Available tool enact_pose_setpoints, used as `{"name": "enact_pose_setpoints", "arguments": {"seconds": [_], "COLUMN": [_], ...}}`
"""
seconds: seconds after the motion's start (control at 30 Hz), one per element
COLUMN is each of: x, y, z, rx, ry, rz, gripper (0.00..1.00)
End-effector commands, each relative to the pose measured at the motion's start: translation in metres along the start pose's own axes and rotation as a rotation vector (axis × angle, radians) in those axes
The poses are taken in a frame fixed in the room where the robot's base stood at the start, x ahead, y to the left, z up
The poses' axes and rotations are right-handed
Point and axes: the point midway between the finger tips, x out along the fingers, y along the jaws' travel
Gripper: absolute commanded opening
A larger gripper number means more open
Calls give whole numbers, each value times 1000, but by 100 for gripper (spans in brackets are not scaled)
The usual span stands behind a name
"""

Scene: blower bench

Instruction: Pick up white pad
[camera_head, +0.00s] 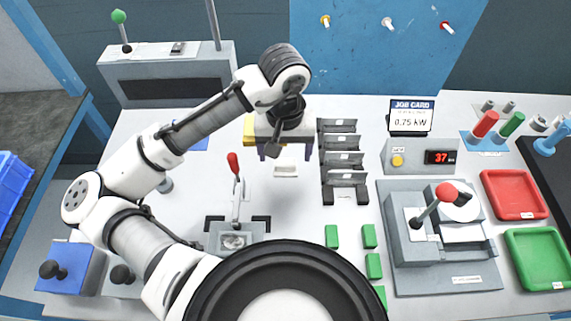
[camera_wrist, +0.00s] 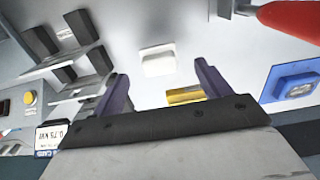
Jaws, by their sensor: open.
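The white pad (camera_head: 286,170) is a small pale block lying on the white bench top, just in front of my gripper in the head view. In the wrist view the white pad (camera_wrist: 158,61) shows beyond and between my two purple fingertips. My gripper (camera_head: 285,152) is open and empty, with a finger to each side and a clear gap between them. It also shows in the wrist view (camera_wrist: 163,88). I cannot tell its exact height above the bench.
A rack of grey slots (camera_head: 343,160) stands close on the right. A red-handled lever fixture (camera_head: 236,190) stands to the left. A yellow block (camera_head: 249,130) is behind my gripper. Several green blocks (camera_head: 331,236) lie in front right. Bench around the pad is clear.

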Motion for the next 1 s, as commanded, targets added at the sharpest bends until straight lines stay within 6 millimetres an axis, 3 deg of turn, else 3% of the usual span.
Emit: {"name": "enact_pose_setpoints", "arguments": {"seconds": [0.3,0.57,0.9,1.0], "x": [40,42,42,42], "y": [1,1,1,1], "z": [-2,-2,-2,-2], "rx": [-1,0,0,0], "ry": [0,0,0,1], "rz": [0,0,0,0], "gripper": [76,76,32,28]}}
